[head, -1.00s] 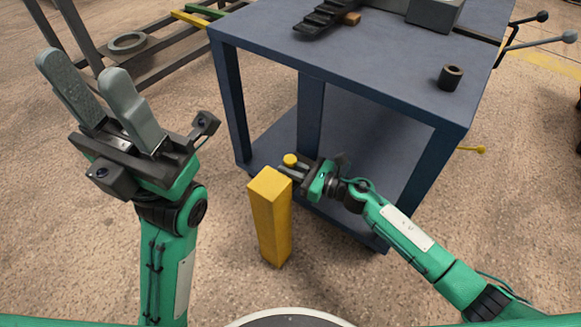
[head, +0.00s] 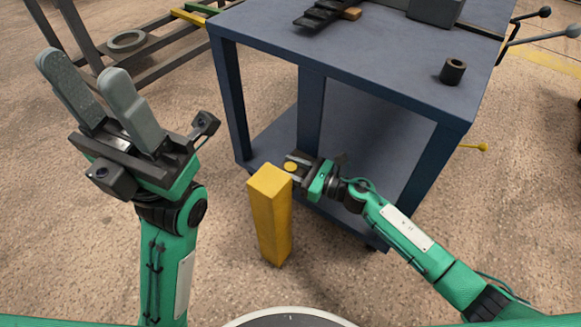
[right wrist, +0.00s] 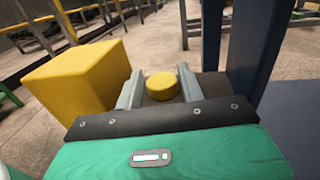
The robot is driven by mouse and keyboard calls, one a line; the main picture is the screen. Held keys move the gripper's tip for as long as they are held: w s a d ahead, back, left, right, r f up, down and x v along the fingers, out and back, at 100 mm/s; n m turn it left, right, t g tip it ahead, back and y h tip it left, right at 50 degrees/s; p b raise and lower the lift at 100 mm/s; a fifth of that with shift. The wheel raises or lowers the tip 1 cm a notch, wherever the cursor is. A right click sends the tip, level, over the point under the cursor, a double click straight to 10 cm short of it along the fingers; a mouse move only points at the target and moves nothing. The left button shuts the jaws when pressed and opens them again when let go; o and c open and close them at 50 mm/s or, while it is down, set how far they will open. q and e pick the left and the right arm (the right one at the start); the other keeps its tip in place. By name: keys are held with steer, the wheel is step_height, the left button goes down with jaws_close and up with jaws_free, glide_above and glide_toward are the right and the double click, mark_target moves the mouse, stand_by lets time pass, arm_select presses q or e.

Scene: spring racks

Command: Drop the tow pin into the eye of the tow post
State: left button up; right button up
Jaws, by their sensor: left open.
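The tow post is the square yellow post (head: 270,225) standing on the floor in front of the blue cart; it also fills the left of the right wrist view (right wrist: 75,75). Its eye is hidden by my right gripper. The tow pin's round yellow head (head: 291,167) shows close to the post's upper right side, and in the right wrist view (right wrist: 162,86) it sits between the fingers. My right gripper (head: 296,165) is open around it, with slim gaps at both sides. The pin's shaft is hidden. My left gripper (head: 95,95) is open and empty, raised at the left.
The blue cart (head: 350,50) stands just behind the post, its legs close to my right gripper. A dark hollow cylinder (head: 452,71) and a black stepped part (head: 325,16) lie on its top. A metal rack with a ring (head: 127,40) stands back left.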

steer(key=shift+s+f, duration=0.1)
steer(key=shift+f, duration=0.05)
steer(key=p+v, duration=0.1)
steer(key=v, duration=0.5)
steer(key=shift+s+d+p, duration=0.15)
steer(key=shift+d+p, duration=0.1)
steer(key=shift+p, duration=0.05)
steer(key=shift+s+d, duration=0.15)
steer(key=shift+d, duration=0.3)
